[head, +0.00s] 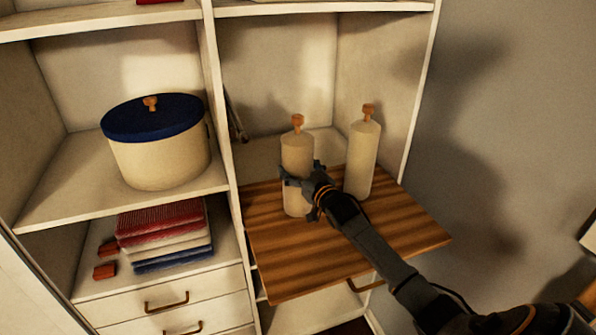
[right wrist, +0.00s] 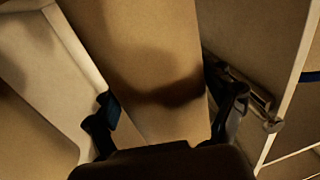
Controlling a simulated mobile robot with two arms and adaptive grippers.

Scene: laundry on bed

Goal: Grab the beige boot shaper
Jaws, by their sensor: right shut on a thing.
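Two beige boot shapers with orange-brown knobs stand upright on a striped wooden board (head: 300,278) in the head view. My right gripper (head: 303,174) is shut on the left boot shaper (head: 297,150), around its middle. The right boot shaper (head: 361,160) stands apart from it, a little further right. In the right wrist view, the held shaper (right wrist: 150,55) fills the middle, between the two dark fingers of the gripper (right wrist: 165,105). My left gripper is in neither view.
A cream round box (head: 160,162) with a blue lid sits on the shelf to the left. Below it are folded red, white and blue cloths (head: 165,235) and small red-brown blocks (head: 106,270). A cabinet divider (head: 220,110) stands left of the board. The board's front right is clear.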

